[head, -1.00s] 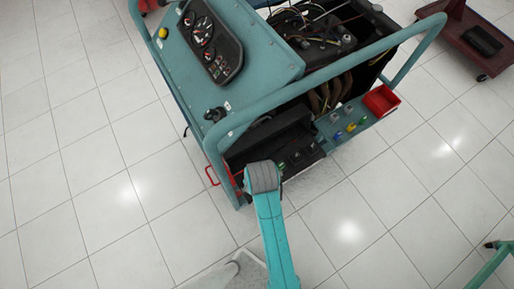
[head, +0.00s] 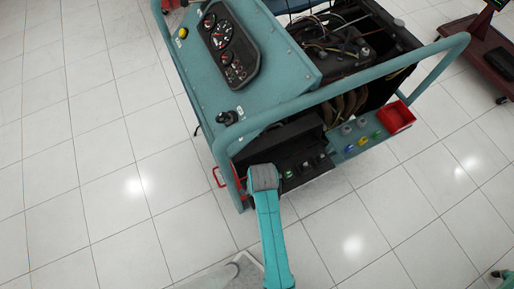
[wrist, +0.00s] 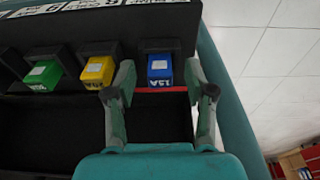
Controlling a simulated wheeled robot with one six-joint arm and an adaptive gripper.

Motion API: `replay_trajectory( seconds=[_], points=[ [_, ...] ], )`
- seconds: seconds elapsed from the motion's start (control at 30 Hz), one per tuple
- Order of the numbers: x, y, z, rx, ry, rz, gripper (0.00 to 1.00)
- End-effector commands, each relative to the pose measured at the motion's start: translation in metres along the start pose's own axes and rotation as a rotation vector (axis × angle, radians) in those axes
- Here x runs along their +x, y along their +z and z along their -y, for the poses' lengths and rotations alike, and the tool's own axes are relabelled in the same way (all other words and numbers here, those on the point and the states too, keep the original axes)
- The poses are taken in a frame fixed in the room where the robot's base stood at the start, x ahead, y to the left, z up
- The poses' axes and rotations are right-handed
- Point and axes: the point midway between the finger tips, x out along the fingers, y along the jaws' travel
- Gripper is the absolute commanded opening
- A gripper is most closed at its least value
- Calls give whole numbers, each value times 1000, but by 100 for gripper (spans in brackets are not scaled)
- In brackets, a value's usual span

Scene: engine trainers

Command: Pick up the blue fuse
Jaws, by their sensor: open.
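The blue fuse (wrist: 159,67), marked 15A, sits in a black socket in a fuse panel in the wrist view. A yellow fuse (wrist: 98,71) and a green fuse (wrist: 42,74) sit in sockets to its left. My gripper (wrist: 160,82) is open and empty, with one finger on each side of the blue fuse in the picture. I cannot tell whether either finger touches it. The left finger shows between the yellow and blue fuses. In the head view, my arm hides the gripper and part of the black fuse panel (head: 312,164).
The teal engine trainer (head: 265,65) has a tubular frame around it. Its side shelf (head: 340,157) carries small blue, yellow and green pieces and a red tray (head: 396,117). A teal post (wrist: 222,90) stands close right of my gripper. Tiled floor is clear at left.

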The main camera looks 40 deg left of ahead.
Motion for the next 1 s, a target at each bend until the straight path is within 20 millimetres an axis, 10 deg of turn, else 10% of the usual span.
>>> replay_trajectory(
  seconds=[0.13,0.33,0.73,1.0],
  points=[
    [0,0,0,0,0,0,54],
    [0,0,0,0,0,0,7],
    [-4,-1,0,0,0,-1,5],
    [-45,-8,0,-1,1,-5,5]
  ],
)
